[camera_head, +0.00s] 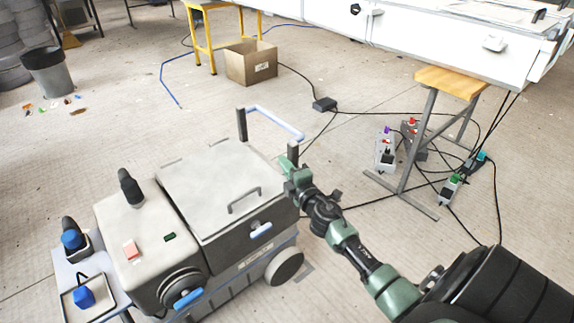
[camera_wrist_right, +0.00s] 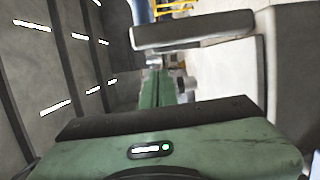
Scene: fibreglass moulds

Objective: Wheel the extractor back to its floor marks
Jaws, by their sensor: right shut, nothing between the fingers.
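The extractor is a grey wheeled machine (camera_head: 215,185) at the lower left of the head view, with a flat lid, a dark front wheel and a push handle (camera_head: 272,122) with a pale blue bar between two dark posts. My right gripper (camera_head: 289,170) is at the handle's near right post, shut and empty; whether it touches the post I cannot tell. The right wrist view shows its green fingers (camera_wrist_right: 163,88) together, with a grey bar beside them. A grey mark (camera_head: 304,272) lies on the floor by the wheel. My left gripper is out of view.
Black cables run over the floor to power boxes (camera_head: 385,150) at the right, under a trestle (camera_head: 440,85). A cardboard box (camera_head: 250,63) stands beyond the handle. A grey bin (camera_head: 48,72) and scraps lie at the far left. Open floor lies between.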

